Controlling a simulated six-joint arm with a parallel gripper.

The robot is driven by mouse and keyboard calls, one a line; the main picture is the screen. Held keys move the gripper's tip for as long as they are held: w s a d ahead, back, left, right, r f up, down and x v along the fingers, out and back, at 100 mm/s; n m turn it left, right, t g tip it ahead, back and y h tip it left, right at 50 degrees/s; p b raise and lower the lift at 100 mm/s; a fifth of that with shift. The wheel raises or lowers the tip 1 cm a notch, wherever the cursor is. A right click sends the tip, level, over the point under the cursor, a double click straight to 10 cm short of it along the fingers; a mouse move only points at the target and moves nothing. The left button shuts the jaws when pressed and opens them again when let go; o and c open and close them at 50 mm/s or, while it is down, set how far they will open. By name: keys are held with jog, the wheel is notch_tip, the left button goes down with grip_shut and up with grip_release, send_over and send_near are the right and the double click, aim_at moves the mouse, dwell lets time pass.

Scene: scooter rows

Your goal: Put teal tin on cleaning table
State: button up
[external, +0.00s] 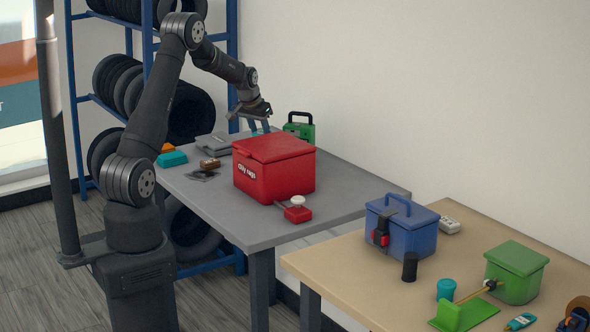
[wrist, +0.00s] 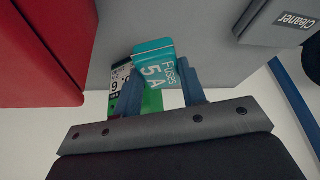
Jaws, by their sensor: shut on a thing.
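A teal tin (wrist: 155,62) marked "Fuses 5A" sits between the two fingers of my gripper (wrist: 160,85) in the wrist view. My gripper is shut on it. In the external view my gripper (external: 261,126) points down over the far part of the grey table (external: 340,196), behind a red box; a bit of teal shows at its fingertips. The grey table, with the rag box and cleaner on it, looks like the cleaning table. The red box partly hides the area below the tin, so I cannot tell whether it touches the tabletop.
The red "Oily rags" box (external: 274,165) stands close in front of my gripper. A green device (external: 300,127) is just behind, and a grey "Cleaner" item (wrist: 285,22) is to one side. Another teal block (external: 172,159) lies at the left edge. A wooden table (external: 350,275) stands at right.

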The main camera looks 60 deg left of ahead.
jog(key=a+f, duration=0.1)
jog(key=a, duration=0.2)
jog(key=a+f, duration=0.2)
jog(key=a, duration=0.1)
jog(key=a+f, duration=0.2)
jog(key=a, duration=0.1)
jog(key=shift+s+f, duration=0.25)
jog(key=shift+s, duration=0.1)
jog(key=shift+a+f, duration=0.15)
jog(key=shift+f, duration=1.85)
jog(key=shift+f, duration=0.2)
jog(key=o, duration=1)
jog(key=shift+r, duration=0.1)
jog(key=v, duration=1.2)
jog(key=shift+r, duration=0.1)
